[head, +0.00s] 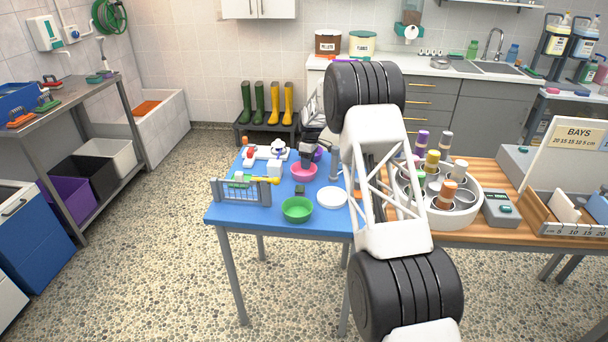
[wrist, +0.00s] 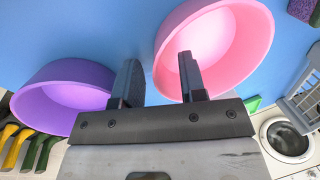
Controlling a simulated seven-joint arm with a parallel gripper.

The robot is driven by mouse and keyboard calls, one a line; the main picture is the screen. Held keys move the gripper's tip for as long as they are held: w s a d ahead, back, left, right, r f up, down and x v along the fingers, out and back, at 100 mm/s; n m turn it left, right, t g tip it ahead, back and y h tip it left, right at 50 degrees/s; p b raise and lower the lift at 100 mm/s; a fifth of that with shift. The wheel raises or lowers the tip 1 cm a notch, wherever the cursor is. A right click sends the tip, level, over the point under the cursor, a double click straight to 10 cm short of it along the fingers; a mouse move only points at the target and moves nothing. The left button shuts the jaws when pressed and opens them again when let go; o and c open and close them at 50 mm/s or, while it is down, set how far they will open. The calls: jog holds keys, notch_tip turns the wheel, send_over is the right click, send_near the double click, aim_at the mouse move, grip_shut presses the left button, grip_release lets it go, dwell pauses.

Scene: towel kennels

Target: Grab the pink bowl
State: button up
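The pink bowl (head: 303,173) sits on the blue table (head: 234,214), in the middle toward the back. In the wrist view the pink bowl (wrist: 228,45) is at the upper right, with its opening visible. My gripper (wrist: 160,68) is open, with its fingers well apart. The right finger overlaps the inside of the pink bowl. The left finger is outside it, toward the purple bowl (wrist: 72,92). The pink bowl's near wall lies between the two fingers; I cannot tell whether either touches it. In the head view my gripper (head: 308,157) is just above and behind the pink bowl.
A green bowl (head: 297,209), a white plate (head: 332,198) and a grey wire basket (head: 242,191) stand nearby on the blue table. The purple bowl (head: 318,155) is close behind the pink one. To the right, a wooden table holds a round white rack (head: 467,218) with several cylinders.

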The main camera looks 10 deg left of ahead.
grip_shut()
dwell(0.4)
jog(key=s+v, duration=0.2)
jog(key=v, duration=0.7)
jog(key=shift+a+r, duration=0.25)
jog(key=shift+r, duration=0.35)
